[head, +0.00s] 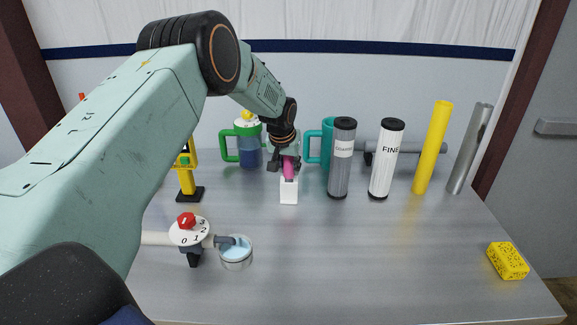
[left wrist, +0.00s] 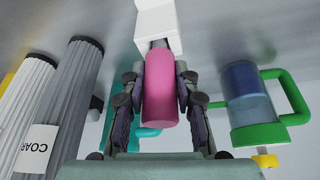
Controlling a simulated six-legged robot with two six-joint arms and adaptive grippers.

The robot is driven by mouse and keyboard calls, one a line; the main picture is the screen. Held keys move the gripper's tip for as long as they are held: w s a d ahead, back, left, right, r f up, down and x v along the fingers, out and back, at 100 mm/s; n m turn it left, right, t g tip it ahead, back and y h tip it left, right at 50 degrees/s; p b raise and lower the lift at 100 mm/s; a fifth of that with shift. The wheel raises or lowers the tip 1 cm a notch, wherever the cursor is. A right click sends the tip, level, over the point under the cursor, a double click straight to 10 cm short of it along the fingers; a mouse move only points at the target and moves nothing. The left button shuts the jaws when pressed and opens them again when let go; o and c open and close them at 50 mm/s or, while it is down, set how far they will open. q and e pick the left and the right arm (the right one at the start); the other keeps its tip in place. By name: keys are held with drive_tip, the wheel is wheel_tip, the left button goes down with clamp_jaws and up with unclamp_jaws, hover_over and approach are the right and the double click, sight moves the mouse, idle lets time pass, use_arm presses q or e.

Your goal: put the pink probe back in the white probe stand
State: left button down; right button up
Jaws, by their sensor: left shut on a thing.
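The pink probe (head: 289,168) is upright in my left gripper (head: 286,163), directly above the white probe stand (head: 289,191) in the middle of the table. In the left wrist view the pink probe (left wrist: 161,88) lies between the two fingers of the left gripper (left wrist: 160,100), which are shut on it. Its short grey lower end meets the white stand (left wrist: 155,17); how far it reaches inside is hidden. My right gripper does not show.
Behind are a green-handled jug (head: 248,152) and a teal jug (head: 326,145). Right of the stand are the grey coarse filter (head: 341,165), white fine filter (head: 384,165) and yellow tube (head: 433,150). The front right is mostly clear.

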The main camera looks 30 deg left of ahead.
use_arm(q)
drive_tip(key=shift+f, duration=0.1)
drive_tip(key=c, duration=1.1)
unclamp_jaws()
drive_tip(key=shift+s+d, duration=0.1)
drive_tip(key=shift+o, duration=0.5)
drive_tip(key=shift+r, duration=0.25)
drive_tip(key=v, duration=1.1)
drive_tip(key=shift+r, duration=0.4)
drive_tip(key=shift+s, duration=0.1)
